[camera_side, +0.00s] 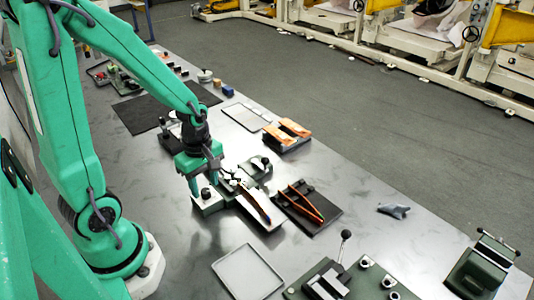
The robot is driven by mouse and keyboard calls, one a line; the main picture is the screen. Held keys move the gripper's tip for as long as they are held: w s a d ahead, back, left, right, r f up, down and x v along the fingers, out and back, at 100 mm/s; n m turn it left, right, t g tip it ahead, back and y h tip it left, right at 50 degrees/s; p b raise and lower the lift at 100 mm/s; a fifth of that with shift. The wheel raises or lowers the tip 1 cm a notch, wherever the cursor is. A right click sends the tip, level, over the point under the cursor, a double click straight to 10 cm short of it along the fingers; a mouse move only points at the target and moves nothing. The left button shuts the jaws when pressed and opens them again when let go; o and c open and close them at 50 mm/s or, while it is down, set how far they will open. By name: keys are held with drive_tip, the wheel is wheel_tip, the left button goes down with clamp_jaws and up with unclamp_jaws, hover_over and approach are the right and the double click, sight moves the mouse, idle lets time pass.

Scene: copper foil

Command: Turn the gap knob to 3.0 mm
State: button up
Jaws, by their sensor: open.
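My gripper (205,177) is open and points down above a small green and pale device (209,206) near the middle of the bench. A small dark knob (206,193) stands on that device, just below my fingers. It looks like the gap knob, but no scale or reading can be made out. I cannot tell whether the fingers are beside the knob or above it. To the right of the device, a pale tray (262,220) holds a dark and copper-coloured strip.
A black board (325,221) with orange-handled tools lies to the right. An orange-topped block (287,135) stands behind. An empty tray (247,272) and a green fixture with an upright lever (343,247) are in front.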

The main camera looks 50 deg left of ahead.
drive_tip(key=shift+f, duration=0.9)
drive_tip(key=c, duration=1)
